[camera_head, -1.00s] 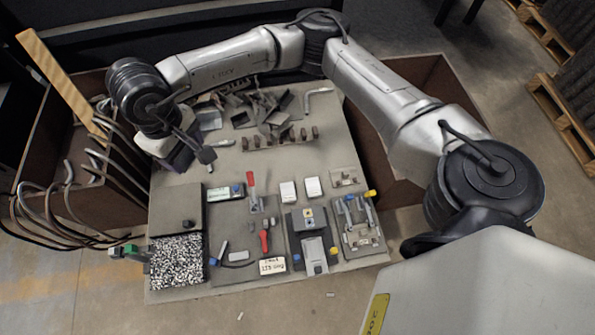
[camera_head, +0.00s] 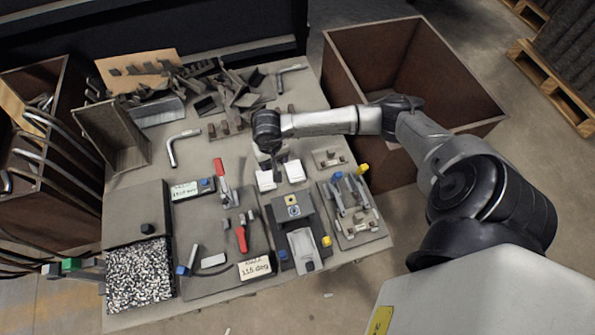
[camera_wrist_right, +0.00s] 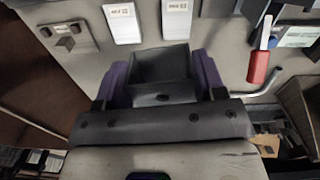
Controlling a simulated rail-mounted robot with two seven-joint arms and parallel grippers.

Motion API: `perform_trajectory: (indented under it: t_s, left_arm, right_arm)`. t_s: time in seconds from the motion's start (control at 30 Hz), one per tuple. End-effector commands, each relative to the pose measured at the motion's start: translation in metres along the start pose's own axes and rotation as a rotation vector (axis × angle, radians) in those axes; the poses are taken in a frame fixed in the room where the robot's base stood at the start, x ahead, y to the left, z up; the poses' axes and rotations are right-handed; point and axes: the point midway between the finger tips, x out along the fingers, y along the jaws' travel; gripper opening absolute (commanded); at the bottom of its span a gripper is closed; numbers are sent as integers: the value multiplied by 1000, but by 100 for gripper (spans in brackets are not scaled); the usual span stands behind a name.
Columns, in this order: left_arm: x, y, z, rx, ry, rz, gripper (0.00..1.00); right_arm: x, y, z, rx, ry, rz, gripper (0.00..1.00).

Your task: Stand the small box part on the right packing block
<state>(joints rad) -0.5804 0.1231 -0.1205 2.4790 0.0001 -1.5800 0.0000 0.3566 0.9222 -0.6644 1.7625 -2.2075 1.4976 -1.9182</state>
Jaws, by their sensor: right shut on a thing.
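My right gripper (camera_head: 277,176) is shut on the small box part (camera_wrist_right: 160,66), a dark grey open box that sits between its purple fingers in the right wrist view. In the head view the part is too small and dark to make out. Two white packing blocks lie by the gripper. The right packing block (camera_head: 295,171) also shows in the right wrist view (camera_wrist_right: 122,22), turned round to the left there. The left packing block (camera_head: 265,181) is close to the gripper; it also shows in the wrist view (camera_wrist_right: 177,18). My left gripper is not in view.
A toggle clamp with a red handle (camera_head: 218,172) stands left of the blocks. A dark fixture (camera_head: 288,207) is in front, with a clamp plate (camera_head: 350,205) to its right. Grey brackets (camera_head: 230,90) are heaped behind. A brown bin (camera_head: 440,110) stands right of the table.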

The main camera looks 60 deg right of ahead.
Motion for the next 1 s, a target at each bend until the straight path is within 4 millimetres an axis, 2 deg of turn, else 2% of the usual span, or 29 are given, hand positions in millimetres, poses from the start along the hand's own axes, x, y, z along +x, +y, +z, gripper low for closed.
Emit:
perform_trajectory:
  t_s: [0.03,0.1,0.3,0.5,1.0]
  left_arm:
    - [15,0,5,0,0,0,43]
    - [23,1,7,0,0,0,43]
    - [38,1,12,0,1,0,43]
    - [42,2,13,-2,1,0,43]
    - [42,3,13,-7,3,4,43]
  right_arm:
    - [28,16,1,26,-5,5,30]
    - [46,33,-1,53,-3,5,30]
    - [82,68,-2,105,-1,1,30]
    - [93,82,-3,122,0,-1,30]
    - [93,83,-2,123,0,-1,30]
